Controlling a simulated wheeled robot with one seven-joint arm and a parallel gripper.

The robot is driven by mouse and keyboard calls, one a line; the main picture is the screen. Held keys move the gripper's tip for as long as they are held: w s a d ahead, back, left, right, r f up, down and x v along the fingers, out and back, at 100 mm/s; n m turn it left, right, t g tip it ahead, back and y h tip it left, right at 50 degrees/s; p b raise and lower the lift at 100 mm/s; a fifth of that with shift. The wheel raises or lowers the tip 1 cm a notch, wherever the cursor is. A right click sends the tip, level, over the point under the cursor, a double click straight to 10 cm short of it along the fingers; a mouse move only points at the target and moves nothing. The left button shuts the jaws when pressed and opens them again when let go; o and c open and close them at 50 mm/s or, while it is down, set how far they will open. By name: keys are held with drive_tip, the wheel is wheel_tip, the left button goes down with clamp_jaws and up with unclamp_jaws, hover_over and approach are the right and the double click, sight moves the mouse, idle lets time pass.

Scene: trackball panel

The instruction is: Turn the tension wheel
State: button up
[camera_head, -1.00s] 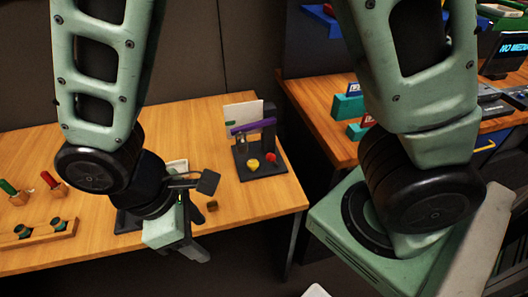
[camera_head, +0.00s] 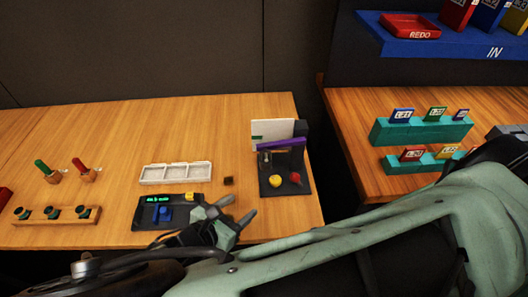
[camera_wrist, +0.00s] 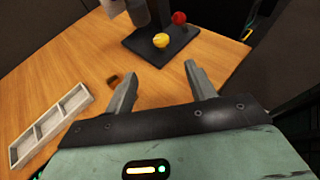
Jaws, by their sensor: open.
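A dark panel (camera_head: 150,214) with a green lit display and blue parts lies near the table's front edge in the head view. I cannot tell which part is the tension wheel. My gripper (camera_head: 232,210) is at the panel's right side and hides part of it. In the wrist view my gripper (camera_wrist: 160,74) is open and empty, its fingers pointing over the wooden table. The panel does not show in the wrist view.
A black stand (camera_head: 268,187) with a purple bar, a yellow knob (camera_head: 275,180) and a red knob (camera_head: 295,177) is at the right. A white tray (camera_head: 176,174) and a small brown cube (camera_head: 228,181) lie behind the panel. Pegs and a wooden rack (camera_head: 66,214) are at left.

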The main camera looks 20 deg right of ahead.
sight(275, 180)
drive_tip(key=b+x, duration=0.4)
drive_tip(key=x, duration=1.2)
drive_tip(key=shift+w+d+f, duration=0.2)
drive_tip(key=shift+d+f, duration=0.05)
drive_tip(key=shift+f, duration=0.05)
drive_tip(key=c, duration=1)
